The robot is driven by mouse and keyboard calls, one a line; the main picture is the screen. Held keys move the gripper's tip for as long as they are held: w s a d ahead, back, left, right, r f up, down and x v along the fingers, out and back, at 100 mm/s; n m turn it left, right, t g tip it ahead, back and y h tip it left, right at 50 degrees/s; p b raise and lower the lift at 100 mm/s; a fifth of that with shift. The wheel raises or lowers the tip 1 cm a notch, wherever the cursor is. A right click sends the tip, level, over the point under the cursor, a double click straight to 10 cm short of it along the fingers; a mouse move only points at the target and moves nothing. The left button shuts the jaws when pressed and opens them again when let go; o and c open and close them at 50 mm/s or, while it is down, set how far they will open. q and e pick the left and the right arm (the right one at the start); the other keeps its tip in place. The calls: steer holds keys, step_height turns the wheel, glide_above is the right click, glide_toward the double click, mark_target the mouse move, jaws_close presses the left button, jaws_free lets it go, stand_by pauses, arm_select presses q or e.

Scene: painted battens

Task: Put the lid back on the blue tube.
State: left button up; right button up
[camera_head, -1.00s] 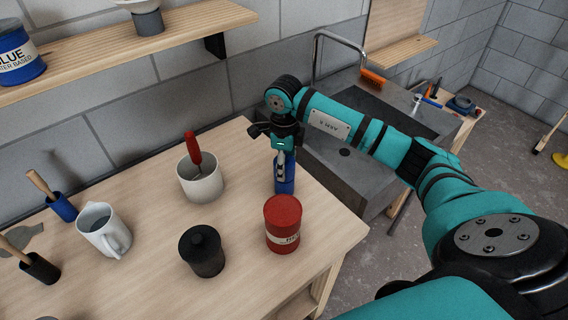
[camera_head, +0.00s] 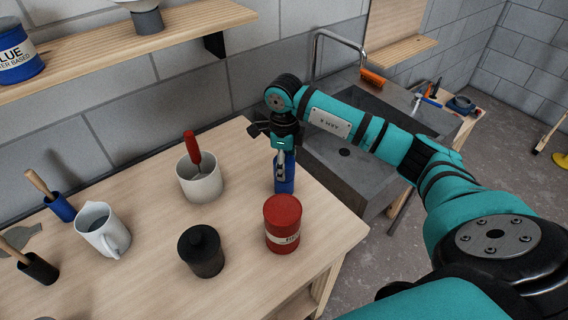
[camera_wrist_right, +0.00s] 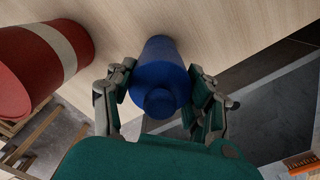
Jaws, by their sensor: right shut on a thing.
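The blue tube (camera_head: 285,182) stands upright on the wooden worktop near its right edge, behind a red can. My right gripper (camera_head: 281,157) points down over the top of it. In the right wrist view, my right gripper (camera_wrist_right: 162,82) has a finger on each side of a blue lid (camera_wrist_right: 160,102) with a round knob, and is shut on it. The lid lines up with the tube; I cannot tell whether it is fully seated. The gripper hides the lid in the head view. My left gripper is not in view.
The red can (camera_head: 282,222) stands close in front of the tube. A sink (camera_head: 345,160) lies beyond the worktop's right edge.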

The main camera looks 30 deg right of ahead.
steer(key=shift+f+b, duration=0.15)
steer(key=shift+b, duration=0.3)
stand_by(1.0)
steer(key=o, duration=1.1)
steer(key=shift+o, duration=0.4)
steer(key=o, duration=0.3)
steer(key=shift+o, duration=0.2)
steer(key=shift+r+p, duration=2.05)
steer(key=shift+r, duration=1.45)
